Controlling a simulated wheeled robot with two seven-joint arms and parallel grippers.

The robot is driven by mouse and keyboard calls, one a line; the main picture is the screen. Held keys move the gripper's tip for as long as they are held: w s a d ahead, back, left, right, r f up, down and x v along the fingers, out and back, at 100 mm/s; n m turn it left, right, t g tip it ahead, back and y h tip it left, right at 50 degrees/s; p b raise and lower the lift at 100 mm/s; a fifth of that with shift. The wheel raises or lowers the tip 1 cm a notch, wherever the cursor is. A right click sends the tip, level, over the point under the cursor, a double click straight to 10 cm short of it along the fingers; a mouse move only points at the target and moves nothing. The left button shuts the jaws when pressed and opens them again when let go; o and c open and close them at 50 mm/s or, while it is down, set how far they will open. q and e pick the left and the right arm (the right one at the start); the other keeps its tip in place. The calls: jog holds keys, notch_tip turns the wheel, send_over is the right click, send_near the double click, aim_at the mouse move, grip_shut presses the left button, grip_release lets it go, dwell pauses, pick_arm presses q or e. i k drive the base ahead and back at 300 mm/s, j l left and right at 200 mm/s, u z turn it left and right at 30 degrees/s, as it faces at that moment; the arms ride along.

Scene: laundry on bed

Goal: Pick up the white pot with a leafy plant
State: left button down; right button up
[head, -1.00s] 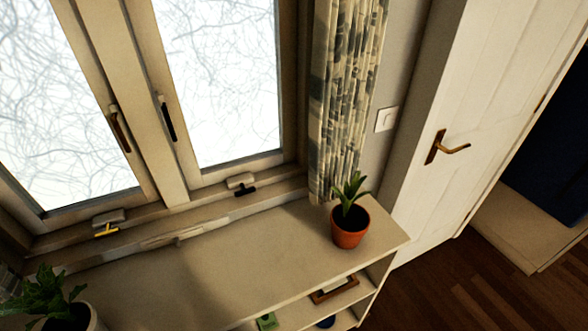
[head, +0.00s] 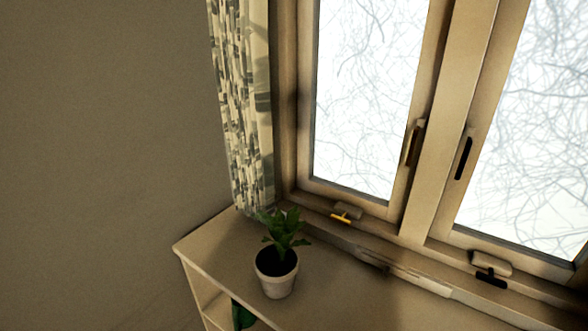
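The white pot (head: 277,285) with a leafy green plant (head: 285,231) stands upright on top of a light shelf unit (head: 335,290), near its left end. Dark soil shows inside the pot's rim. Neither of my grippers shows in the head view, and nothing is touching the pot.
A window (head: 372,100) with handles and a sill rises behind the shelf. A patterned curtain (head: 240,110) hangs just behind and left of the plant. A bare wall (head: 100,150) fills the left. The shelf top right of the pot is clear. A green item (head: 242,314) sits inside the shelf.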

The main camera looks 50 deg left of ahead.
aim_at(277, 263)
jog(key=u, duration=1.7)
